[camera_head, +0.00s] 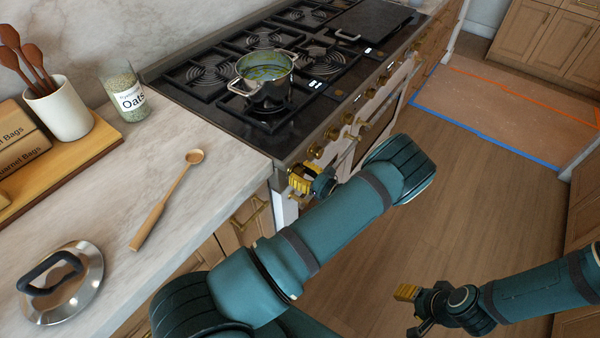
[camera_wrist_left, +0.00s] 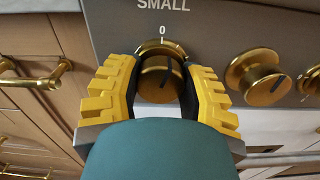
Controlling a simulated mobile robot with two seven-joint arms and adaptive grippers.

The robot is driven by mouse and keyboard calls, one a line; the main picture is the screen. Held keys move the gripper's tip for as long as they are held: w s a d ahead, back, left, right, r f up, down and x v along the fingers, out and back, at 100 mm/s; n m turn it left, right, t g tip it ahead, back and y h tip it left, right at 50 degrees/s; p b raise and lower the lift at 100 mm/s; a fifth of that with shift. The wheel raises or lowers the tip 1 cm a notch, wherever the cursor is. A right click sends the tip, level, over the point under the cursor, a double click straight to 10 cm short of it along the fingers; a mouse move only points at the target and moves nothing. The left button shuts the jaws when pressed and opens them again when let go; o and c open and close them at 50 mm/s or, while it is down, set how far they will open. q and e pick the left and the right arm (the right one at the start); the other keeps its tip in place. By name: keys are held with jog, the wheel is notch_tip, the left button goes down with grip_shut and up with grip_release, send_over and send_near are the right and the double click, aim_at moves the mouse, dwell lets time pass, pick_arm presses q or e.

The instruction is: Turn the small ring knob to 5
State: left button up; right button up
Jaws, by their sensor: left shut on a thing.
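The small ring knob (camera_wrist_left: 158,80) is a round brass knob on the stove's front panel, under the word SMALL and a 0 mark. Its dark pointer line sits near the top, slightly right of the 0. My left gripper (camera_wrist_left: 160,88) has its yellow fingers on both sides of this knob and is shut on it. In the head view the left gripper (camera_head: 299,180) is at the near end of the stove front and hides most of the knob. My right gripper (camera_head: 408,306) hangs over the floor, away from the stove; its finger gap is unclear.
Another brass knob (camera_wrist_left: 258,78) is close right of the held one. A pot (camera_head: 265,80) stands on the stove (camera_head: 225,112). The counter (camera_head: 165,200) holds a wooden spoon (camera_head: 165,203), a lid (camera_head: 62,285) and an oats jar (camera_head: 127,95).

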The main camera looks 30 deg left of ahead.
pick_arm(q)
jog(key=m, duration=0.6)
jog(key=shift+m, duration=0.3)
jog(key=m, duration=0.6)
jog(key=m+p, duration=0.1)
jog(key=m, duration=0.5)
jog(key=shift+m, duration=0.4)
jog(key=m, duration=0.6)
jog(key=shift+m, duration=0.4)
jog(key=o, duration=1.2)
